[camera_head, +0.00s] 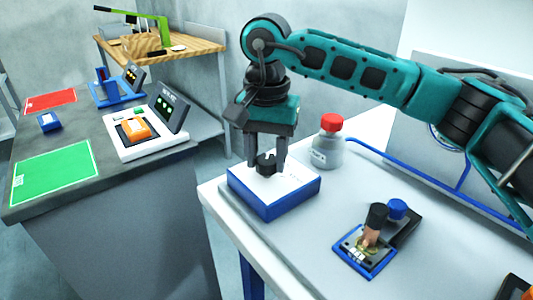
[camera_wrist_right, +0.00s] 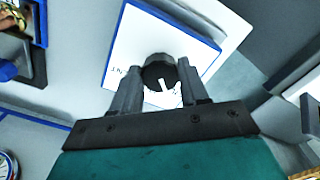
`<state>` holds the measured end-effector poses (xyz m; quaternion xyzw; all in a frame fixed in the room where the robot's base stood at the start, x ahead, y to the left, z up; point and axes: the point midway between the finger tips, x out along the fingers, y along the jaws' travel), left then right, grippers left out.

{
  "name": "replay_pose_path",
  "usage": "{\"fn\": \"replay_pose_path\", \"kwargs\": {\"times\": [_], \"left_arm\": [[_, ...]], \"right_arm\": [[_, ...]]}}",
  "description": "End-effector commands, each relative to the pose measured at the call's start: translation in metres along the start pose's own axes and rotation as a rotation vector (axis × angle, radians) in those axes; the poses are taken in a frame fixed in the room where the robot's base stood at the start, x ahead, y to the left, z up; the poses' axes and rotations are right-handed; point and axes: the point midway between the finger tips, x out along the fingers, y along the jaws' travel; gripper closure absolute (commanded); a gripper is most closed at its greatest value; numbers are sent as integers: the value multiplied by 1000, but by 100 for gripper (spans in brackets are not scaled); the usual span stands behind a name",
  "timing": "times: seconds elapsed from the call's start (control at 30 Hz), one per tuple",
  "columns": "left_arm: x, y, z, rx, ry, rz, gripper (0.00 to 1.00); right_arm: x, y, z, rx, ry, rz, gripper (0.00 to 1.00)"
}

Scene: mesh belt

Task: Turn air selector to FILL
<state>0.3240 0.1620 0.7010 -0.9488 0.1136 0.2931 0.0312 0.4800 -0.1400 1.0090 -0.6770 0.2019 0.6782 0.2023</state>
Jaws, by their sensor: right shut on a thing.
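The air selector is a white-topped box with blue sides (camera_head: 272,200) near the left corner of the white table. Its round black knob (camera_head: 266,164) stands on top, and in the right wrist view the knob (camera_wrist_right: 160,74) shows a white pointer mark aimed toward my gripper's palm side. Some lettering shows on the box top beside the knob, but I cannot read it clearly. My right gripper (camera_head: 266,160) points down over the box, with its fingers (camera_wrist_right: 158,88) on either side of the knob, shut on it. My left gripper is not in view.
A bottle with a red cap (camera_head: 325,145) stands behind the selector. A small blue-edged device with black and blue knobs (camera_head: 370,240) sits to the right. A blue hose (camera_head: 410,172) runs along the table. A grey counter with green (camera_head: 55,172) and red mats is at left.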

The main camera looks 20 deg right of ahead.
Motion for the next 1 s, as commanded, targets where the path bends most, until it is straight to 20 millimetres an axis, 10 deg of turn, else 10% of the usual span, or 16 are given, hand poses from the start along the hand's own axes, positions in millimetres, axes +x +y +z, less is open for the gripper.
{"fn": "replay_pose_path", "kwargs": {"times": [0.17,0.2,0.43,0.77,1.0], "left_arm": [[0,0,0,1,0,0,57],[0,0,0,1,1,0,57],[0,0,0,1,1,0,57],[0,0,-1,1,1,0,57],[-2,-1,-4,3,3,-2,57]], "right_arm": [[-2,-1,0,-4,2,-3,86],[-2,-1,0,-3,2,-3,54],[-1,0,0,-2,2,-2,32],[-5,0,0,0,2,-1,30],[-46,-1,0,0,5,-4,30]]}}
